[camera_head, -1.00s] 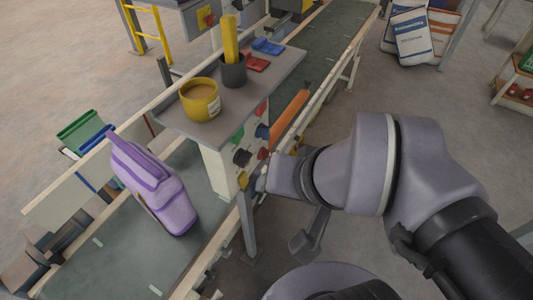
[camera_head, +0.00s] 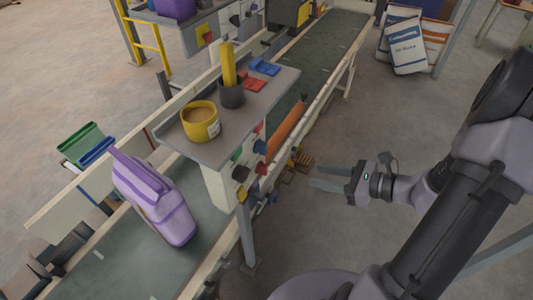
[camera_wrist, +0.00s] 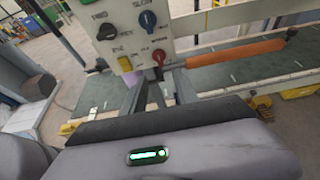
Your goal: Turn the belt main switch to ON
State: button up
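The control panel (camera_head: 222,180) hangs under the grey shelf beside the belt and carries several coloured knobs.
The shelf (camera_head: 176,138) holds a yellow mug (camera_head: 200,122) and a dark cup (camera_head: 231,96). An orange bar (camera_head: 287,133) runs along the belt's near side.

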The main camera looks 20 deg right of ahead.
aim_at(267, 168)
jog(key=b+x, duration=0.4)
jog(key=x, duration=1.1)
jog(key=shift+a+f, duration=0.25)
jog(key=shift+a, duration=0.1)
jog(key=shift+w+a+f, duration=0.15)
jog(key=shift+w+a, duration=0.2)
grip_shut()
